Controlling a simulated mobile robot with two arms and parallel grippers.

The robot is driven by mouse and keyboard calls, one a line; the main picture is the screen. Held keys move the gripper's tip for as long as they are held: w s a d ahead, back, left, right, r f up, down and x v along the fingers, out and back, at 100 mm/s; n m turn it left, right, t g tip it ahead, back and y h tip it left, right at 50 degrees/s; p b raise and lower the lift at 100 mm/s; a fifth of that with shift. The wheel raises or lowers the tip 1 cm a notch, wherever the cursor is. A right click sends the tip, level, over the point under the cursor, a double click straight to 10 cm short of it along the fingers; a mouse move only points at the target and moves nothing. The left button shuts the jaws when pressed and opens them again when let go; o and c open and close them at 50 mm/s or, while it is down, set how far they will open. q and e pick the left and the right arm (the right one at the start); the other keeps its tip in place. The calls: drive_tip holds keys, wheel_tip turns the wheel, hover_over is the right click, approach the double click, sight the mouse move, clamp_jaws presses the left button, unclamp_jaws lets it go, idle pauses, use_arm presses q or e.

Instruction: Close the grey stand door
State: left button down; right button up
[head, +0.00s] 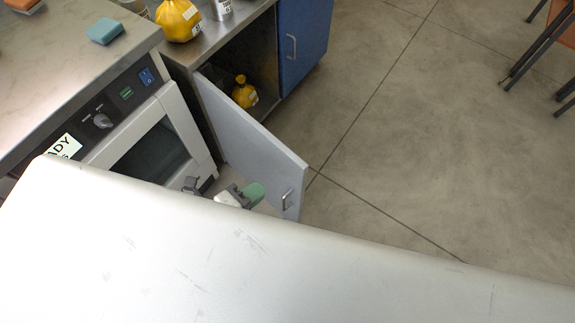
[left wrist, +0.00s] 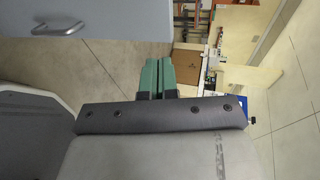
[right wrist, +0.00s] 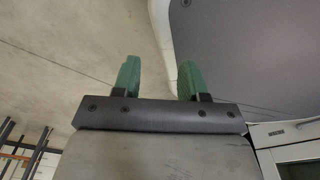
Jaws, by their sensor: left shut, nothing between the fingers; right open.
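The grey stand door (head: 250,140) hangs open in the head view, swung out from the stand toward the lower right. Its small metal handle (head: 288,199) is near the free edge.
The open compartment holds a yellow bag (head: 244,93). A blue door (head: 303,42) is to its right. An incubator (head: 150,140) with a window stands to the left. Another yellow bag (head: 178,22) sits on the stand top. The floor (head: 420,130) right of the door is clear.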

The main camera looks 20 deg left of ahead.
sight(294, 163)
use_arm(q)
drive_tip(key=x, duration=0.8)
drive_tip(key=shift+w+d+r, duration=0.1)
drive_tip(key=shift+w+r, duration=0.2)
drive_tip(key=shift+w+d, duration=0.45)
drive_tip(key=shift+w, duration=0.25)
use_arm(e)
drive_tip(key=shift+s+d+f, duration=0.15)
drive_tip(key=shift+s, duration=0.6)
drive_tip(key=shift+w, duration=0.15)
